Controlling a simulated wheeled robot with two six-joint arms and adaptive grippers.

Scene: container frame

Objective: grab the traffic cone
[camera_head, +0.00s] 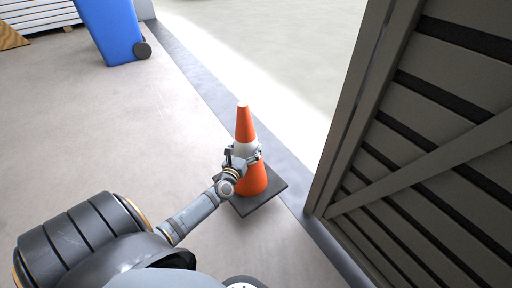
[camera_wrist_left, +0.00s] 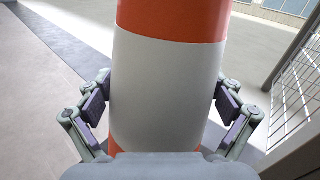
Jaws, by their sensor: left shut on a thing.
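The orange traffic cone (camera_head: 245,125) with a white band and a dark square base stands upright on the floor in the head view. My left gripper (camera_head: 244,155) is at the cone's white band, with its fingers around it. In the left wrist view the cone (camera_wrist_left: 167,90) fills the middle, and the fingers of my left gripper (camera_wrist_left: 166,104) lie on both sides of the white band. The gripper is shut on the cone. My right gripper is not in view.
A slatted door or wall panel (camera_head: 420,170) stands close to the right of the cone. A blue wheeled bin (camera_head: 112,30) is at the back left. A wooden piece (camera_head: 10,38) lies at the far left. The floor left of the cone is clear.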

